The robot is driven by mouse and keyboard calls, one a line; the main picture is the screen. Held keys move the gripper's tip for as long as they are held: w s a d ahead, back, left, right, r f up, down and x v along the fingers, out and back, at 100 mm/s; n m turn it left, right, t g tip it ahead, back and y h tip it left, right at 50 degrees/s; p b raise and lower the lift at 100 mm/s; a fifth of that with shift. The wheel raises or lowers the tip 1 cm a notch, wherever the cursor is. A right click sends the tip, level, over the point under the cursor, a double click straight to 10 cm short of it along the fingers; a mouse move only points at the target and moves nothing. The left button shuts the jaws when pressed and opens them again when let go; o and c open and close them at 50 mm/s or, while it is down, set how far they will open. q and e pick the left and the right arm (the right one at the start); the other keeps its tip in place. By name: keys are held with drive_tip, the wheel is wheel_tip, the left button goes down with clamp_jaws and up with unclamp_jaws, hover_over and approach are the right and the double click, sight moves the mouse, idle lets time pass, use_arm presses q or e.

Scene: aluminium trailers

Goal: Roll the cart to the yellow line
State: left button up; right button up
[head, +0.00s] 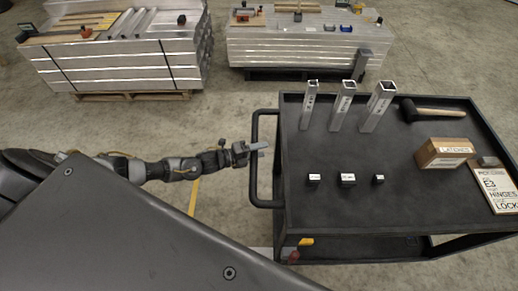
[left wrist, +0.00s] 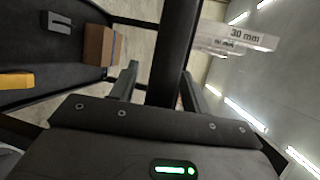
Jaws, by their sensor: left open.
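The black cart (head: 405,215) stands on the right in the head view, with its loop handle (head: 265,203) on its left end. My left gripper (head: 257,149) is at the upright bar of that handle, with its jaws open. In the left wrist view the dark handle bar (left wrist: 176,45) runs between the two fingers of the left gripper (left wrist: 162,85). I cannot tell whether the fingers touch it. The yellow line (head: 193,199) is a stripe on the floor left of the cart, partly hidden by my arm and body. My right gripper is not in view.
Pallets of aluminium stock (head: 120,65) (head: 295,48) stand at the back. Open floor lies between.

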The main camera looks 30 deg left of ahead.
use_arm(q)
drive_tip(key=shift+w, duration=0.1)
drive_tip(key=shift+c, duration=0.5)
clamp_jaws()
